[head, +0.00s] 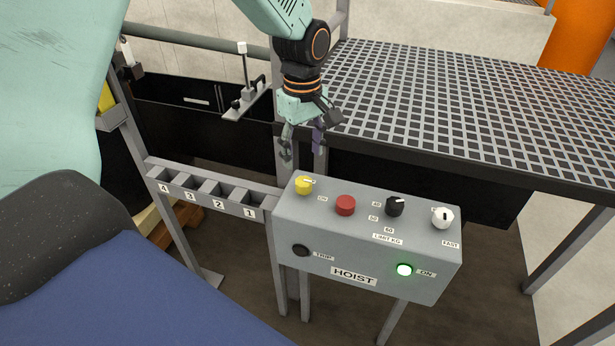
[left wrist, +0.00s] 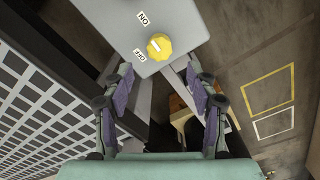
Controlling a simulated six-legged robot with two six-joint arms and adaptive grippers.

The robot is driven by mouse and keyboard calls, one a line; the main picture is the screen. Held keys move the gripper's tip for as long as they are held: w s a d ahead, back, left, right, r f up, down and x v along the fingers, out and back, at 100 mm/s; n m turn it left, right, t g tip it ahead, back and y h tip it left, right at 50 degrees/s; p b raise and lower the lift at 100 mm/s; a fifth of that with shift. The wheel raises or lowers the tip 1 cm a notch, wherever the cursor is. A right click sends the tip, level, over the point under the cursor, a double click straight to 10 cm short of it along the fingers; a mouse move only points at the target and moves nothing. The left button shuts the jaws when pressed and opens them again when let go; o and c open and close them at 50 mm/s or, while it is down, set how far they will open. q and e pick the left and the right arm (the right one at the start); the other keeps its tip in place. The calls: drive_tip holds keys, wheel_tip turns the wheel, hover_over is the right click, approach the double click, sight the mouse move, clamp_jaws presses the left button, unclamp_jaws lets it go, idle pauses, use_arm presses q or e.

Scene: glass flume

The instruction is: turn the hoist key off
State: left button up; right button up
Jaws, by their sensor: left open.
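The hoist control box (head: 365,262) is a grey box on legs, labelled HOIST. The hoist key (head: 304,185) is a yellow knob at the left end of its top. In the left wrist view the yellow key (left wrist: 159,47) sits between an ON label and a second label that looks like OFF; its pointer is too small to read surely. The green ON lamp (head: 404,270) is lit. My left gripper (head: 302,150) is open and empty, above and behind the key, not touching it. It also shows in the left wrist view (left wrist: 160,95), fingers apart.
The box top also carries a red button (head: 345,205), a black limit knob (head: 394,206) and a white knob (head: 442,217). A dark TRIP lamp (head: 300,250) is on the front. A numbered rack (head: 237,209) adjoins at left. A grating platform (head: 470,110) lies behind.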

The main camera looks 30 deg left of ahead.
sight(304, 180)
use_arm(q)
drive_tip(key=f, duration=0.4)
drive_tip(key=f+b, duration=0.1)
drive_tip(key=f, duration=0.1)
drive_tip(key=shift+a+f, duration=0.2)
drive_tip(key=shift+a, duration=0.05)
drive_tip(key=shift+d+f, duration=0.35)
drive_tip(key=shift+f, duration=0.25)
drive_tip(key=shift+a, duration=0.1)
drive_tip(key=shift+a, duration=0.1)
drive_tip(key=shift+c, duration=0.2)
drive_tip(key=shift+c, duration=0.8)
drive_tip(key=c, duration=0.9)
